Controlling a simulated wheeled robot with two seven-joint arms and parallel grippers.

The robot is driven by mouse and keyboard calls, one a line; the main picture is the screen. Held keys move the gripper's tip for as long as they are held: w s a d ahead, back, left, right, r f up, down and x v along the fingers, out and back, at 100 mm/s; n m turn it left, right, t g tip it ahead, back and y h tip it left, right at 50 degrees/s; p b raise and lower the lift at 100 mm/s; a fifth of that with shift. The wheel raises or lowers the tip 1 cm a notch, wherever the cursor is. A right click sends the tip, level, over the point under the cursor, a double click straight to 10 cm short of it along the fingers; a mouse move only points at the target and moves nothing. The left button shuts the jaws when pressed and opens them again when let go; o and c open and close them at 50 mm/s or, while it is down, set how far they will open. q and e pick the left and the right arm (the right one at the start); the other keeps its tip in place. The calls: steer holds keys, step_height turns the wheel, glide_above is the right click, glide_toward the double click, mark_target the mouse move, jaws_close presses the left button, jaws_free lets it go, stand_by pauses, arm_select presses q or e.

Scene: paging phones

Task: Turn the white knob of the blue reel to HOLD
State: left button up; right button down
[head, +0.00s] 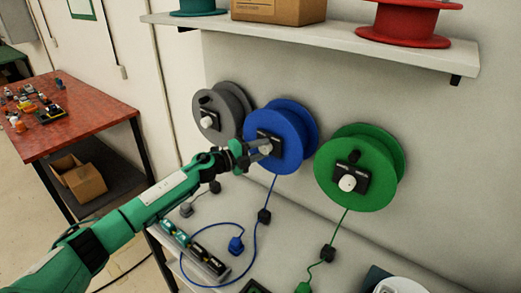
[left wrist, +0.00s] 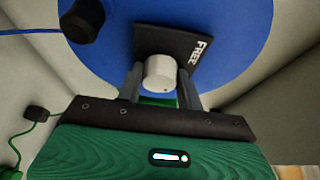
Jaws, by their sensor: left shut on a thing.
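The blue reel (head: 292,118) hangs on the wall between a grey and a green reel. Its white knob (head: 266,149) sits on a black plate (head: 267,136). My left gripper (head: 258,150) reaches it from the left. In the left wrist view the fingers (left wrist: 160,84) stand on both sides of the white knob (left wrist: 160,72), shut on it. The plate (left wrist: 178,45) shows the word FREE at its right side, tilted. The HOLD word cannot be read. A black crank handle (left wrist: 83,20) stands at upper left on the blue face (left wrist: 235,75). My right gripper is not in view.
The grey reel (head: 232,100) is close on the left, the green reel (head: 385,150) on the right. A shelf (head: 330,42) with more reels and a box is above. Below, cords and a blue plug (head: 236,244) lie on the white bench. A red table (head: 85,125) stands at far left.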

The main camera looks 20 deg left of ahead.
arm_select(q)
steer(key=o, duration=1)
steer(key=shift+s+a+f, duration=0.1)
steer(key=shift+s+a, duration=0.3)
steer(key=b+v, duration=0.5)
steer(key=v, duration=0.7)
steer(key=shift+s+a, duration=0.25)
steer(key=shift+s, duration=0.05)
